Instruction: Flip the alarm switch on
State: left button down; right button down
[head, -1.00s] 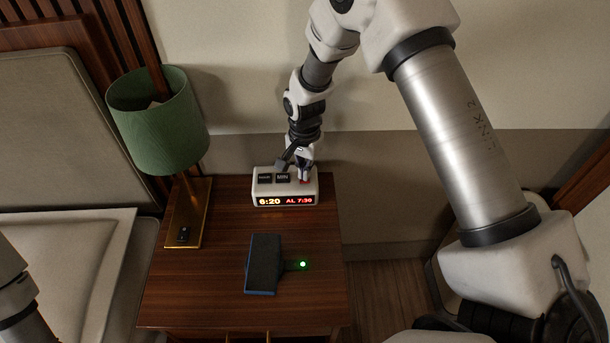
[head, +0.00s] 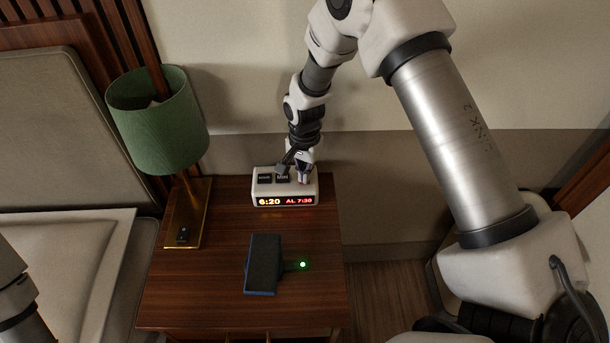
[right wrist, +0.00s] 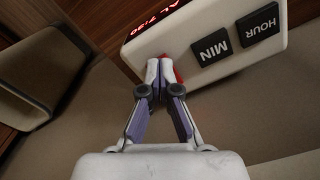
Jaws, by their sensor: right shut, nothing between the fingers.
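The white alarm clock (head: 262,188) stands at the back of the nightstand, its display reading 6:20 and AL 7:30. In the right wrist view its top (right wrist: 222,20) carries black HOUR (right wrist: 258,24) and MIN (right wrist: 212,46) buttons. A red part, the alarm switch (right wrist: 178,72), shows beside my fingertips and is partly hidden by them. My right gripper (head: 303,180) is shut and empty, its fingertips at the switch end of the clock's top; it also shows in the right wrist view (right wrist: 160,70). I cannot tell whether they touch the switch. My left gripper is not in view.
A green lamp (head: 158,120) with a brass base stands on the left of the nightstand (head: 205,285). A dark flat object (head: 263,264) lies in front of the clock, beside a small green light (head: 303,264). The wall is close behind the clock.

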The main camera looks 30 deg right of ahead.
jog(key=shift+r+p, duration=0.55)
jog(key=shift+p, duration=0.1)
notch_tip(320, 180, up, 6)
jog(key=p, duration=0.5)
jog(key=shift+p, duration=0.3)
jog(key=shift+f, duration=0.1)
